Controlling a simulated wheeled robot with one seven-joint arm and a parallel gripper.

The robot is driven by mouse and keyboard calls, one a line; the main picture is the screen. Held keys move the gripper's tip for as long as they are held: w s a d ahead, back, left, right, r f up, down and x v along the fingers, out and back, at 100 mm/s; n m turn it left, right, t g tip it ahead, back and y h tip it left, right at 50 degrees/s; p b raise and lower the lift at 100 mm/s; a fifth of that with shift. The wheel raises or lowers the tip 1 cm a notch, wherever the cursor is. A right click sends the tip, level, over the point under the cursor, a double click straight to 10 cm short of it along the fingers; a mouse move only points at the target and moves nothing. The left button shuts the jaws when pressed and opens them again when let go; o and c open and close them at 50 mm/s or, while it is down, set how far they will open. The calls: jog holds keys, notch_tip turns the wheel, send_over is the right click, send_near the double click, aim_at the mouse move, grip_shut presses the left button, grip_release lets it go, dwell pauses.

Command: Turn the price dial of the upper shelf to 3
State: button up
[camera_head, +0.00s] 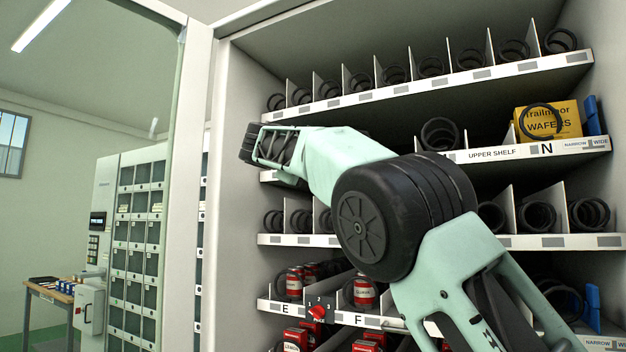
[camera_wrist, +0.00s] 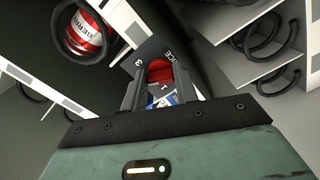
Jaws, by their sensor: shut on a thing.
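In the wrist view my gripper (camera_wrist: 160,88) is shut on a red dial knob (camera_wrist: 160,70), with one dark finger on each side. The dark price plate (camera_wrist: 144,55) around it shows a 3 at upper left, a 1 near the fingers and part of the word PRICE. The 2 is hidden, and I cannot tell which number the knob points to. In the head view the upper shelf (camera_head: 492,154) carries its name label; its left part, the held dial and my gripper are hidden behind my forearm.
A red can (camera_wrist: 84,35) in a coil is close beside the held dial. In the head view another price dial (camera_head: 318,312) sits free between E and F on a lower shelf. A yellow wafer box (camera_head: 549,119) stands above N. The open door is left.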

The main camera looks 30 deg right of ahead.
jog(key=shift+f+m+b, duration=0.2)
jog(key=shift+m+b, duration=1.25)
jog(key=shift+m, duration=1.85)
jog(key=o, duration=1)
jog(key=shift+c, duration=0.2)
jog(key=b+v, duration=0.3)
jog(key=v, duration=1.4)
jog(key=shift+a+b, duration=0.25)
jog(key=shift+b, duration=0.05)
